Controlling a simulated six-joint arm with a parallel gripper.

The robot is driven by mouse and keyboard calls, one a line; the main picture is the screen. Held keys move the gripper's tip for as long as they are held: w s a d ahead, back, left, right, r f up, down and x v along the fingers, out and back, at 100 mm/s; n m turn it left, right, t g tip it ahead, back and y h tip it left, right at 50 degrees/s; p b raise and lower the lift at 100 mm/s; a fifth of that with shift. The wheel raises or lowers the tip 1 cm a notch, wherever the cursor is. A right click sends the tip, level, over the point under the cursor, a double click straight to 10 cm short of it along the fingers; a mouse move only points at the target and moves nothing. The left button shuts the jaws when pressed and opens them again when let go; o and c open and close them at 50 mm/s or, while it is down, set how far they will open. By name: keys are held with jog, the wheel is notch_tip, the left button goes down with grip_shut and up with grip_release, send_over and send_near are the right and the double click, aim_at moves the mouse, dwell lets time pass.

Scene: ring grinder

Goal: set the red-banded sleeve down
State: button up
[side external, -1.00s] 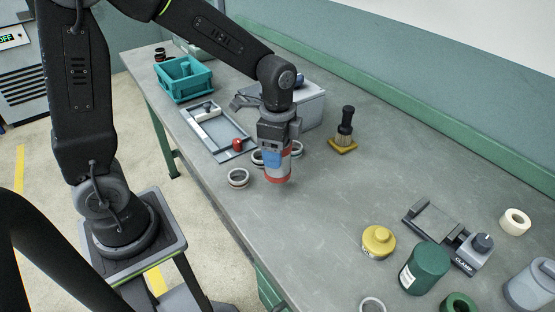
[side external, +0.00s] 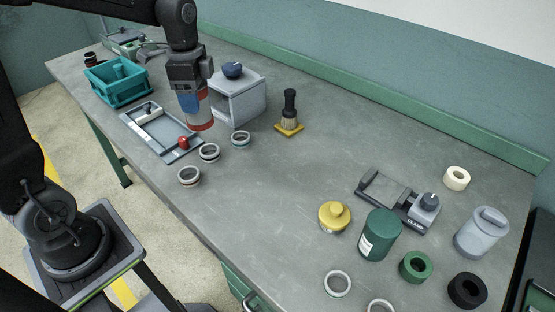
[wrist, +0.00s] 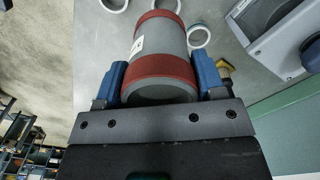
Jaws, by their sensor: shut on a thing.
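The red-banded sleeve is a grey cylinder with a red band at each end and a white label. In the wrist view the sleeve (wrist: 160,40) lies lengthwise between my gripper's blue jaw pads (wrist: 160,82), which press on its sides near one end. In the side external view my gripper (side external: 190,100) points down and is shut on the sleeve (side external: 200,122), whose lower red band shows. The sleeve appears to hang above the bench, in front of the grey box (side external: 240,105). Its exact height is hard to tell.
Several rings stand nearby, including one ring (side external: 209,153) below the sleeve. A tray with a red knob (side external: 184,142) lies left. A brush (side external: 289,110), clamp fixture (side external: 385,192), yellow pot (side external: 334,216) and green canister (side external: 380,235) stand right. The middle bench is clear.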

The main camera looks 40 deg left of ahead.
jog(key=w+d+n, duration=0.1)
jog(key=w+d, duration=0.5)
jog(key=w, duration=0.3)
jog(key=shift+w+d+f, duration=0.4)
jog(key=shift+d+f, duration=1.45)
jog(key=shift+f, duration=0.05)
jog(key=shift+w+d+f, duration=0.45)
jog(key=shift+d+f, duration=1.35)
jog(key=shift+f, duration=0.05)
jog(key=shift+w+d+f, duration=0.4)
jog(key=shift+d+f, duration=1.45)
jog(key=shift+f, duration=0.05)
jog(key=shift+f, duration=0.15)
jog(key=o, duration=0.9)
